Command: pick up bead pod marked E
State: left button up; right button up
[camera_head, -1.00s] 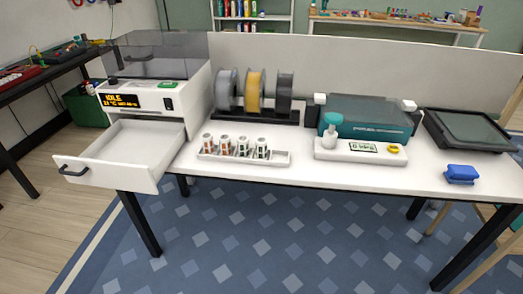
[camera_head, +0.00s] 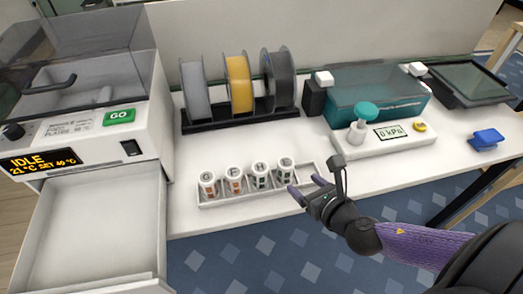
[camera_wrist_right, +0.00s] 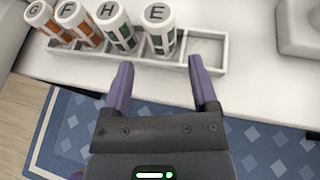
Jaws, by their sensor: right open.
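The bead pod marked E (camera_head: 286,172) stands upright at the right end of a row in a white tray (camera_head: 308,172). It is white with green patches, and its lid letter reads clearly in the right wrist view (camera_wrist_right: 157,32). Pods marked G (camera_wrist_right: 38,15), F (camera_wrist_right: 80,22) and H (camera_wrist_right: 115,27) stand to its left. My right gripper (camera_head: 305,187) is open and empty in front of the tray. In the right wrist view, pod E lies ahead, between the lines of the two fingers (camera_wrist_right: 160,68), apart from them. My left gripper is out of view.
An empty slot (camera_wrist_right: 207,48) lies right of pod E. Filament spools (camera_head: 238,85) stand behind the tray. A white pump unit (camera_head: 388,135) is to the right, a machine with an open drawer (camera_head: 95,215) to the left. The blue object (camera_head: 487,138) lies far right.

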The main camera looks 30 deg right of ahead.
aim_at(290, 173)
jog(key=b+x, duration=0.1)
jog(key=x, duration=0.2)
jog(key=shift+w+f+b, duration=0.2)
jog(key=shift+w+b, duration=0.15)
jog(key=b+x, duration=0.2)
jog(key=x, duration=0.2)
jog(key=shift+w+f, duration=0.3)
jog(key=shift+w, duration=0.35)
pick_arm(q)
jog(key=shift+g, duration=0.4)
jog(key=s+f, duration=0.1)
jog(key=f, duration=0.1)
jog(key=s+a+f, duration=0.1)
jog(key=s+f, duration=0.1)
